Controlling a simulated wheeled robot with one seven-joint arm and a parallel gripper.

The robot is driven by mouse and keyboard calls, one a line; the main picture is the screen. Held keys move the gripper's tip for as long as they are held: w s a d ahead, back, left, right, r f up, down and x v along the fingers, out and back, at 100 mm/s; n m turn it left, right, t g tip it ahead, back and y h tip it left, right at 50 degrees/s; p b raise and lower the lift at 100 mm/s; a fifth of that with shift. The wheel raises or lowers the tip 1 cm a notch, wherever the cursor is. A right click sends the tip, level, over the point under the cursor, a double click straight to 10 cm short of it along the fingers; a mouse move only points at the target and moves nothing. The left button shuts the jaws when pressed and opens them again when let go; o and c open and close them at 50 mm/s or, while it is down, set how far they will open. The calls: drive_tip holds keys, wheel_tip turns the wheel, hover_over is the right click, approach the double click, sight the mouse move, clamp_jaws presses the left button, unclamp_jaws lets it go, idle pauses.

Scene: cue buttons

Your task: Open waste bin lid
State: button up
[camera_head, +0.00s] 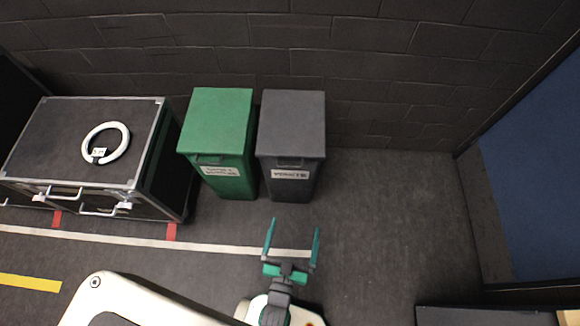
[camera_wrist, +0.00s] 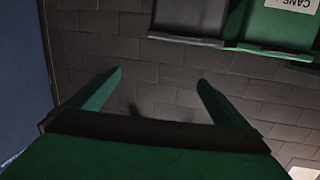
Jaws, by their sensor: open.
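Two lidded bins stand side by side against the wall in the head view. The left one is a green bin (camera_head: 230,178) with its green lid (camera_head: 217,118) down. The right one is a dark grey bin (camera_head: 294,190) with its grey lid (camera_head: 292,118) down. Each has a pale label on its front; the grey bin's label is too small to read. My gripper (camera_head: 293,228) is open and empty, in front of the grey bin and apart from it. In the wrist view, my gripper (camera_wrist: 160,76) shows two spread green fingers. The grey bin (camera_wrist: 188,20) and green bin (camera_wrist: 275,25) show at the top edge.
A black case (camera_head: 85,140) with metal edges and a white ring (camera_head: 105,143) on top stands left of the bins. Floor right of the grey bin is clear. A blue panel (camera_head: 535,170) stands at the far right. A white line (camera_head: 130,239) crosses the floor.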

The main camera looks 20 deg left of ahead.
sight(290, 167)
drive_tip(key=w+a+f+y, duration=0.1)
drive_tip(key=w+a+f, duration=0.1)
drive_tip(key=w, duration=0.6)
drive_tip(key=w+a+f+n+y, duration=0.1)
drive_tip(key=w+a+f, duration=0.2)
drive_tip(key=w, duration=0.5)
drive_tip(key=w+a+f+n+y, duration=0.1)
drive_tip(key=w+a+f, duration=0.2)
drive_tip(key=w, duration=0.6)
drive_tip(key=shift+a+f+t, duration=0.25)
drive_tip(key=shift+a+t, duration=0.15)
drive_tip(key=shift+a, duration=0.7)
